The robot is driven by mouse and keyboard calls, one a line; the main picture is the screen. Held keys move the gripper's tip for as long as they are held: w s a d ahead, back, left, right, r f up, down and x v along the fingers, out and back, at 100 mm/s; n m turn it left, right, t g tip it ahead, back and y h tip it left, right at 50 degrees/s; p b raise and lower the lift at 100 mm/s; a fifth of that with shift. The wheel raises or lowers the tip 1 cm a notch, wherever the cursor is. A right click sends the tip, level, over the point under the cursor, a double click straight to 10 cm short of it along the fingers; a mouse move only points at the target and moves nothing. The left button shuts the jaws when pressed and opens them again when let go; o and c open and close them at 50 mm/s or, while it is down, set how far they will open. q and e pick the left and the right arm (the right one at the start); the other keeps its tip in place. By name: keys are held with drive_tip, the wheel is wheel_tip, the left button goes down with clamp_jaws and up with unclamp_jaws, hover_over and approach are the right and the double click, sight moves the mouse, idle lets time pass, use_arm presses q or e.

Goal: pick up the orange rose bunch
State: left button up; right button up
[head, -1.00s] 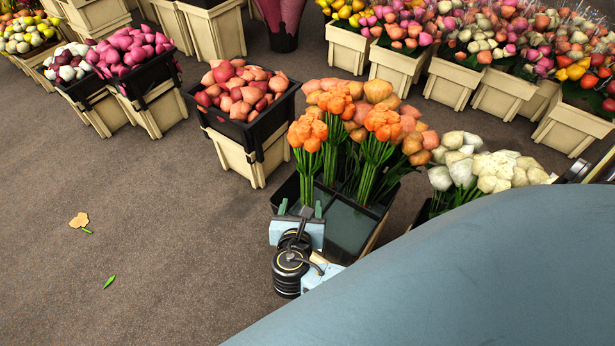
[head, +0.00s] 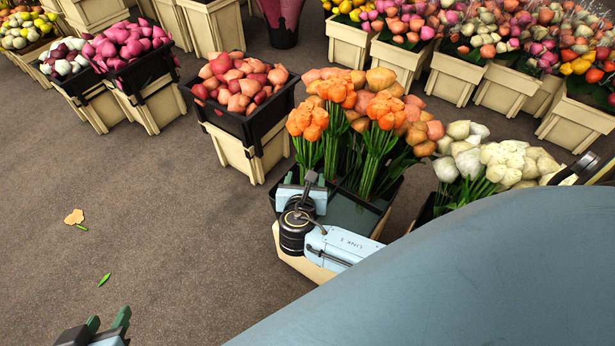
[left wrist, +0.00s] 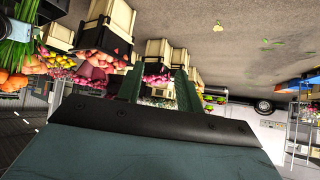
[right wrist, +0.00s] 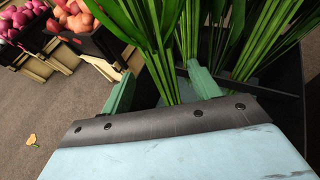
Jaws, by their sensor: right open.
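Bright orange rose bunches with green stems stand upright in a black-lined crate (head: 345,215) in the head view. The front-left orange bunch (head: 308,122) is nearest my right gripper (head: 301,181), which is at the crate's front-left side, low by the stems. In the right wrist view my right gripper (right wrist: 160,74) is open, with green stems (right wrist: 164,50) just ahead of and between its fingertips; the blooms are out of that view. My left gripper (head: 107,325) is open and empty at the bottom left of the head view, far from the bunches; it also shows in the left wrist view (left wrist: 158,72).
A crate of salmon-pink flowers (head: 240,84) stands left of the orange ones. White flowers (head: 490,160) stand close on the right. More flower crates line the back. The floor at left is clear except for a fallen flower (head: 74,217) and leaf.

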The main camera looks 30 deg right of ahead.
use_arm(q)
drive_tip(key=w+d+r+t+h+b, duration=0.2)
drive_tip(key=w+d+r+t, duration=0.1)
drive_tip(key=w+r+t, duration=0.2)
wheel_tip(320, 180, up, 4)
drive_tip(key=shift+d+r+t+h, duration=0.2)
drive_tip(key=shift+t+h, duration=0.1)
drive_tip(key=shift+t, duration=0.8)
use_arm(e)
drive_tip(key=x, duration=0.4)
drive_tip(key=shift+d, duration=0.25)
drive_tip(key=c, duration=1.3)
use_arm(q)
drive_tip(key=shift+f, duration=0.2)
use_arm(e)
drive_tip(key=shift+r, duration=0.15)
